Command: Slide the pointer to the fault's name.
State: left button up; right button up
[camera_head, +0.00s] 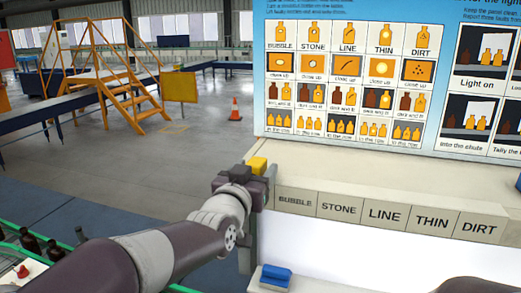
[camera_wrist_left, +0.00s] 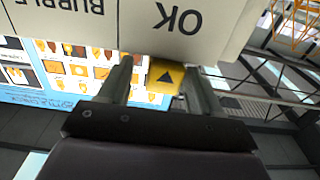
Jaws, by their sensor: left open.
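The yellow pointer (camera_head: 257,163) stands at the left end of the name strip on the panel's ledge. In the left wrist view, the pointer (camera_wrist_left: 166,77) carries a black triangle and is beside the OK plate (camera_wrist_left: 180,17). My left gripper (camera_head: 248,172) is open at the pointer; in the wrist view its fingers (camera_wrist_left: 159,70) stand on either side of it. Contact cannot be told. The BUBBLE (camera_head: 296,201), STONE (camera_head: 339,208), LINE (camera_head: 385,215), THIN (camera_head: 432,222) and DIRT (camera_head: 479,228) plates run rightward. In the head view my gripper hides the OK plate. My right gripper is out of view.
A picture chart (camera_head: 345,80) of bottle faults stands behind the ledge (camera_head: 370,172). A blue block (camera_head: 275,272) lies below the strip. Dark bottles (camera_head: 30,243) and a red button (camera_head: 21,271) are at the lower left. An orange cone (camera_head: 235,110) stands far off.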

aim_at(257, 163)
pick_arm(q)
jog(key=x, duration=0.1)
jog(key=p+x, duration=0.1)
jog(key=x, duration=0.1)
jog(key=shift+w+a, duration=0.25)
jog(key=shift+w, duration=0.1)
jog(key=shift+w+d+p, duration=0.2)
jog(key=shift+p, duration=0.1)
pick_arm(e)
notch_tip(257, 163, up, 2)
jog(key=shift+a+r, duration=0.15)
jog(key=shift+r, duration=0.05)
pick_arm(q)
jog(key=shift+s, duration=0.1)
